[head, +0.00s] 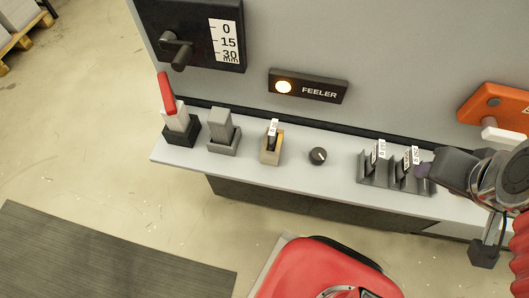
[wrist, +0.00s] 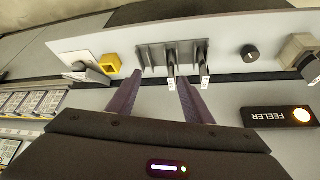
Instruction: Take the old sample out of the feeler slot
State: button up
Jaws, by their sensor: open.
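The feeler slot is likely the tan block (head: 270,155) on the grey shelf, below the FEELER sign. A thin sample with a white tag (head: 273,127) stands upright in it. In the wrist view the block (wrist: 298,46) is at the right edge, partly cut off. My gripper (head: 423,170) is at the right of the shelf, by the rack, away from the slot. In the wrist view its two dark purple fingers (wrist: 159,80) are apart, with nothing seen held between them.
A dark rack (head: 368,181) holds two tagged samples beside my gripper. A black knob (head: 318,156) lies between rack and slot. Left of the slot are a grey block (head: 223,133) and a red-handled lever (head: 167,94). The FEELER sign (head: 308,88) has a lit lamp.

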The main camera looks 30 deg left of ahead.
aim_at(272, 132)
jog(key=k, duration=1.4)
jog(key=u, duration=1.25)
jog(key=i, duration=1)
jog(key=z, duration=0.25)
